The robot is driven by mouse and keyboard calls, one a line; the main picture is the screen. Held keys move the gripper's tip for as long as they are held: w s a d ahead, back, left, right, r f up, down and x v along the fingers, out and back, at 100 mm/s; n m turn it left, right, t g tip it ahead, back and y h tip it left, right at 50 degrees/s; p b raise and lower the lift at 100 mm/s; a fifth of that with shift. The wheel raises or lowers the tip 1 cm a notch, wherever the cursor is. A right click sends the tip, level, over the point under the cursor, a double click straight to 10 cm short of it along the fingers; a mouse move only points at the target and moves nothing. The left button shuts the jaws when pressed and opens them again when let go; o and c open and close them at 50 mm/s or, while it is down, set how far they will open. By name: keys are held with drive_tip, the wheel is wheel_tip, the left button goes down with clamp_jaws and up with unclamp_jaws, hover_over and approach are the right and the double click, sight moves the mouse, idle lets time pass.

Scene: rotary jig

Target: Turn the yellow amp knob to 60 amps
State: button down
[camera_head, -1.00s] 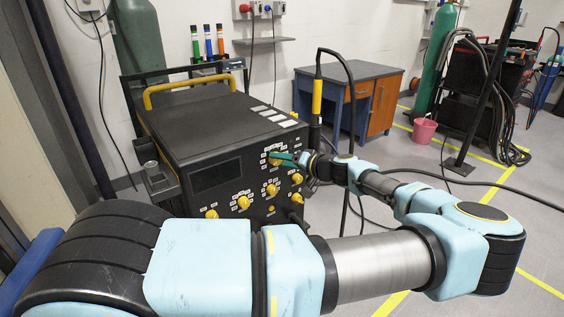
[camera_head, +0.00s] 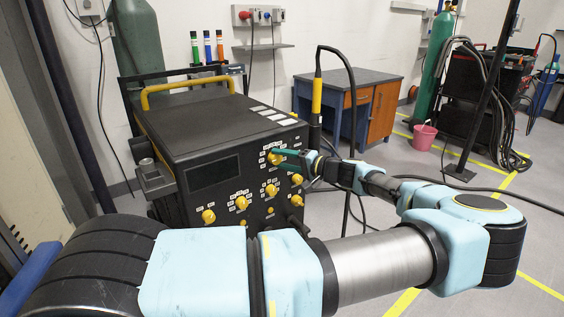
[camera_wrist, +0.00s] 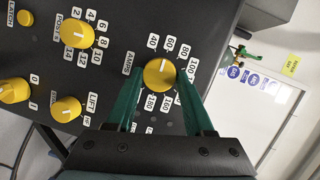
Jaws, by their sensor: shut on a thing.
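The yellow amp knob (camera_wrist: 159,75) is on the dark front panel of the welder, beside the AMPS label. A ring of white number tags from 40 up to 180 surrounds it. Its white pointer line points up and slightly right, roughly toward the 60 tag (camera_wrist: 170,44). My gripper (camera_wrist: 158,78) has one green finger on each side of the knob and is shut on it. In the head view, my gripper (camera_head: 284,158) reaches the panel from the right, and the knob (camera_head: 274,158) is partly covered by the fingers.
Other yellow knobs sit close by, including the LIFT knob (camera_wrist: 66,109) and the POSZ-like labelled knob (camera_wrist: 69,25). The welder (camera_head: 210,125) has a yellow handle on top.

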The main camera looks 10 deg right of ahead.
drive_tip(key=shift+d, duration=0.1)
drive_tip(key=shift+c, duration=1.4)
unclamp_jaws()
drive_tip(key=shift+s, duration=0.1)
drive_tip(key=b+v, duration=0.3)
drive_tip(key=v, duration=0.7)
drive_tip(key=shift+s+d, duration=0.2)
drive_tip(key=shift+s, duration=0.05)
